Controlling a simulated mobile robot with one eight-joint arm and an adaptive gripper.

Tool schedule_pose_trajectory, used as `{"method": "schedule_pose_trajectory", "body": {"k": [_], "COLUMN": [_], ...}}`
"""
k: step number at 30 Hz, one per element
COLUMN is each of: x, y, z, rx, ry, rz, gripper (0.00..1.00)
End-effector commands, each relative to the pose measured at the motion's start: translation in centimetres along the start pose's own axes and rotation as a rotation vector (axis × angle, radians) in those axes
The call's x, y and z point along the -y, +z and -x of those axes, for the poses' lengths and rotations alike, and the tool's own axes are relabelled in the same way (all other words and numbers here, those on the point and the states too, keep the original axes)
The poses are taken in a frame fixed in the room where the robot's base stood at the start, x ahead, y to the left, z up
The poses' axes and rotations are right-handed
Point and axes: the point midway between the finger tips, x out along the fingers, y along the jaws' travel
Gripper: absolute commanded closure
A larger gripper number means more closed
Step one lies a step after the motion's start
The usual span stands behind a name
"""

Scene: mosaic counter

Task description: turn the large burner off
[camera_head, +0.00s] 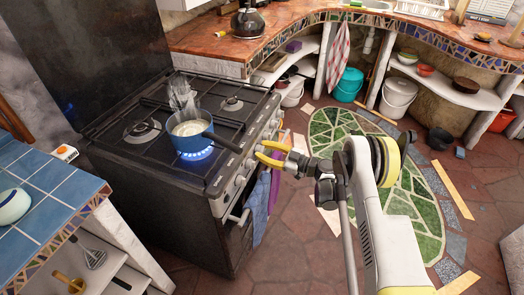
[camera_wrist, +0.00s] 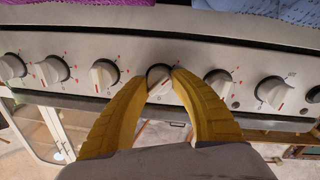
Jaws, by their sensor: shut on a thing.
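The stove (camera_head: 158,215) has a lit burner (camera_head: 195,154) at its front, with a ring of blue flame under a blue saucepan (camera_head: 187,143). The pan holds pale, steaming contents, and its dark handle points toward the front edge. My gripper (camera_head: 262,152) reaches the stove's front panel from the right. In the wrist view its yellow fingers (camera_wrist: 160,75) are closed around the sides of a white stove knob (camera_wrist: 160,89) near the middle of the row. The head view does not show this knob clearly behind the fingers. I cannot tell from marks which burner it belongs to.
Other knobs sit close on both sides, including a left neighbour (camera_wrist: 103,74) and a right neighbour (camera_wrist: 218,83). Purple and blue towels (camera_head: 257,205) hang on the stove front below my gripper. A blue-tiled counter (camera_head: 45,195) stands at left. Open floor lies right of the stove.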

Motion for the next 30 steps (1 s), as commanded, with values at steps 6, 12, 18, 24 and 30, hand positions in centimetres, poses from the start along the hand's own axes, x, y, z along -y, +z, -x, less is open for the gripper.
{"method": "schedule_pose_trajectory", "body": {"k": [6, 12, 18, 24, 30], "x": [0.08, 0.07, 0.07, 0.03, 0.01], "y": [0.01, 0.00, 0.03, 0.02, 0.03], "z": [0.01, 0.01, 0.01, 0.01, 0.01], "rx": [0.007, 0.018, 0.033, 0.046, 0.060], "ry": [-0.004, -0.008, -0.012, -0.015, -0.020], "rz": [-0.092, -0.249, -0.437, -0.627, -0.817], "gripper": [1.00, 1.00, 1.00, 1.00, 1.00]}}
